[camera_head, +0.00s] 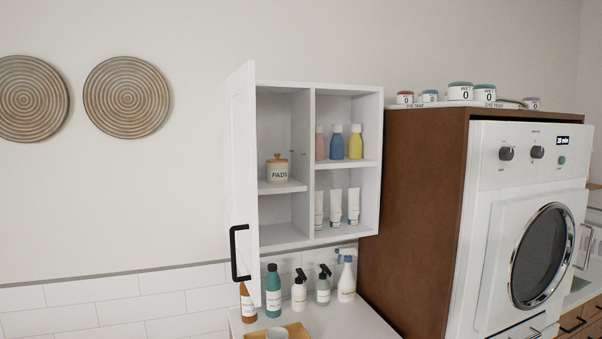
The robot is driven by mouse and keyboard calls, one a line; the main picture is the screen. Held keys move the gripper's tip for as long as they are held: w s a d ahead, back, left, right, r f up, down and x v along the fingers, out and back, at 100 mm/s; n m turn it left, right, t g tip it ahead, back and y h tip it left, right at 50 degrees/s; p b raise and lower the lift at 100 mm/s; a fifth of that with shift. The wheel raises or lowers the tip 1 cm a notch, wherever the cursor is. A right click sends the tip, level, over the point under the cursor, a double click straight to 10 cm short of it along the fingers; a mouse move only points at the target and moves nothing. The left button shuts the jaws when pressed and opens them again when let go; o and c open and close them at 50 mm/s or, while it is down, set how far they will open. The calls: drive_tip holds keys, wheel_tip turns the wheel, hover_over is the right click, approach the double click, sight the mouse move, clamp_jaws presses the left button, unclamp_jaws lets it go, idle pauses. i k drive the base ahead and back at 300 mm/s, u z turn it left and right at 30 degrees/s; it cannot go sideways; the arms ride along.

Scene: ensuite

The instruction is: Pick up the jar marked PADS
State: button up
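The jar marked PADS (279,173) is a small cream jar with a wooden lid and knob. It stands upright on the middle shelf in the left half of a white wall cabinet (320,88). The cabinet's white door (241,180), with a black handle (235,253), stands open at the left. The jar is in plain view, with free space around it on its shelf. My gripper is not in view.
The cabinet's right half holds several bottles (337,142) above white tubes (336,208). Below, a white counter (362,322) carries several bottles (299,291), a cup (277,334) and a wooden tray (297,331). A brown housing (410,200) with a white machine (520,230) stands right.

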sight(277, 172)
drive_tip(key=z, duration=0.1)
drive_tip(key=i, duration=1.4)
drive_tip(key=u, duration=0.7)
drive_tip(key=k, duration=0.65)
drive_tip(key=u, duration=0.15)
drive_tip(key=i, duration=0.75)
drive_tip(key=z, duration=0.15)
